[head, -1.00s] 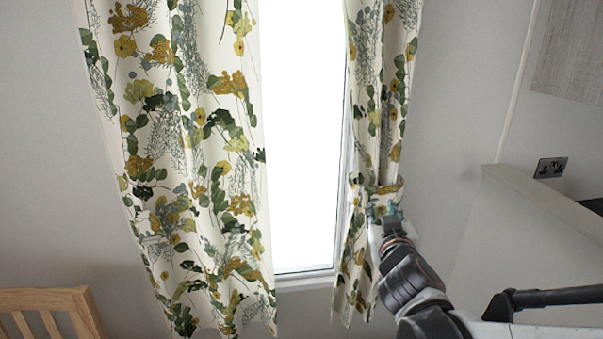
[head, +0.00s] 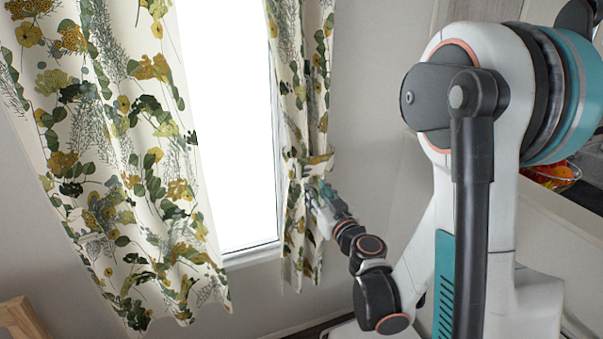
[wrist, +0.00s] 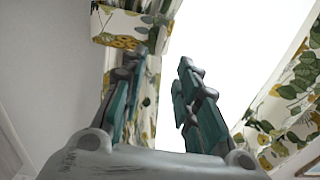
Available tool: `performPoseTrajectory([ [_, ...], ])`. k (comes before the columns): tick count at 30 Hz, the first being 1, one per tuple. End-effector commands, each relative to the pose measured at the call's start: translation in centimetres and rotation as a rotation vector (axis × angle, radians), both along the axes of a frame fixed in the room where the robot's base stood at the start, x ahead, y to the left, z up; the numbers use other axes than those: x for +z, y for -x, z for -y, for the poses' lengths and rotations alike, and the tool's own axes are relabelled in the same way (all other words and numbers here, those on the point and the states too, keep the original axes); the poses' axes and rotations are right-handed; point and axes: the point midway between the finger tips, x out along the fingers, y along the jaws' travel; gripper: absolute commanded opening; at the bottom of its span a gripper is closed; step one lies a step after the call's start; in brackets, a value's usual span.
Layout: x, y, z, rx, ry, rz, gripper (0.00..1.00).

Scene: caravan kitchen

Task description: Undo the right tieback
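The right curtain (head: 298,90), cream with green and yellow flowers, hangs at the right side of the window. The right tieback (head: 320,159), a band in the same fabric, is around its gathered middle. In the wrist view the tieback (wrist: 122,28) is at the upper left, beyond my fingertips. My gripper (head: 316,190) is just below the tieback, close to the curtain. In the wrist view my gripper (wrist: 162,64) has its fingers apart, with curtain fabric and bright window behind the gap. Whether a finger touches the fabric, and how the tieback is fastened, I cannot tell.
The left curtain (head: 110,150) hangs loose at the window's left. The bright window (head: 232,110) lies between the curtains. A wooden chair back (head: 22,322) shows at the lower left. A bowl of fruit (head: 553,175) stands on the counter at the right.

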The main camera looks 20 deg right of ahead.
Motion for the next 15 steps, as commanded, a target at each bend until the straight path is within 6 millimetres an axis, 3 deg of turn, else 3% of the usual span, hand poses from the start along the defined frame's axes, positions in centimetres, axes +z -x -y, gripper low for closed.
performPoseTrajectory([
  [15,-0.1,-9.6,0.0,0.0,0.0,0.001,0.29],
])
